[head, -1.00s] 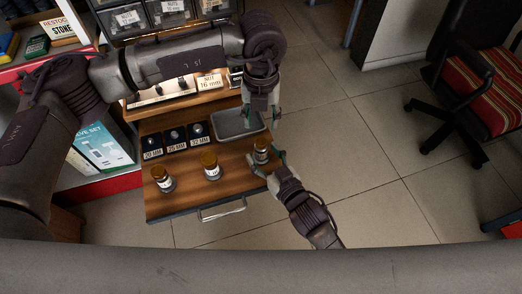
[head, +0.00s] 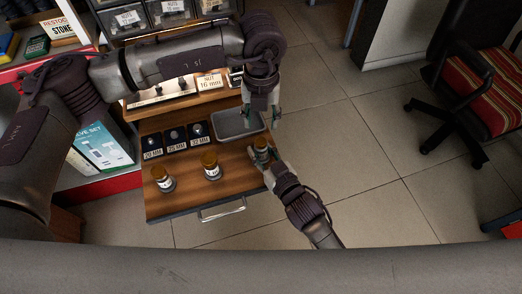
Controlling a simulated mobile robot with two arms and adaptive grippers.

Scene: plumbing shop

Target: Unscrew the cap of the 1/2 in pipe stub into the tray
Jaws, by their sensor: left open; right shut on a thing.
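The grey tray (head: 225,125) lies behind the right stub. My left gripper (head: 262,117) is open and empty, pointing down over the tray's right side. The visible part of the tray looks empty.
Several small dark holders with size labels (head: 174,137) stand left of the tray. A stepped wooden rack (head: 165,103) with a "nut 16 mm" label is behind. A drawer handle (head: 221,210) is at the front.

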